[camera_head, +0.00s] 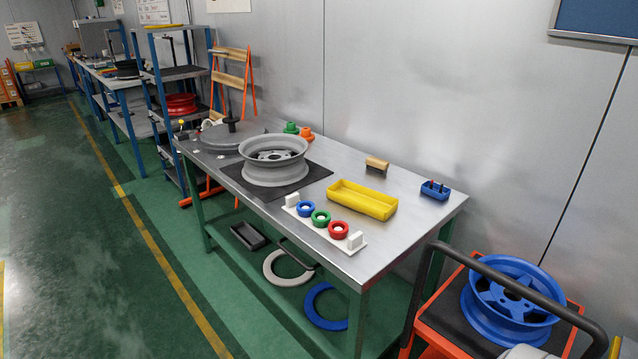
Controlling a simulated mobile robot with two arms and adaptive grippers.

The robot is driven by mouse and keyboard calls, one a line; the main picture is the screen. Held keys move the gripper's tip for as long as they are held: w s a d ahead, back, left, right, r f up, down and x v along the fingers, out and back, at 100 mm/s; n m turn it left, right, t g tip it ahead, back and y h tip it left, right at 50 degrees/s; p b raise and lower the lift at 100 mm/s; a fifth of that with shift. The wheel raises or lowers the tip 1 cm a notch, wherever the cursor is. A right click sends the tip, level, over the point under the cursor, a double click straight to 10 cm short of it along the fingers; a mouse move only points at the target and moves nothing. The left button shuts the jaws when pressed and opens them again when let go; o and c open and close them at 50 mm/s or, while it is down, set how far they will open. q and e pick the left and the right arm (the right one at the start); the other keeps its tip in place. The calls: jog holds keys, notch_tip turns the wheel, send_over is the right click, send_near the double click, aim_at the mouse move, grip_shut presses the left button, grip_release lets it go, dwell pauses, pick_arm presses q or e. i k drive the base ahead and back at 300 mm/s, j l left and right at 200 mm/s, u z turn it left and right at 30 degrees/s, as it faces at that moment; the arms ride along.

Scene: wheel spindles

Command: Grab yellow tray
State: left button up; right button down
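The yellow tray (364,205) is a shallow rectangular tray lying on the metal workbench (409,208), right of the grey wheel rim. It looks empty. The rim (274,168) rests on a black mat. A white holder (306,223) with blue, green and red rings stands just in front of the tray, close to its front side.
A tan-topped block (377,166) is behind the tray, and a blue holder (435,190) with small pegs is to its right. An orange cart (440,324) carrying a blue wheel (510,294) stands right of the bench. The green floor at left is clear.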

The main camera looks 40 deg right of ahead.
aim_at(370, 202)
jog(key=z, duration=1.55)
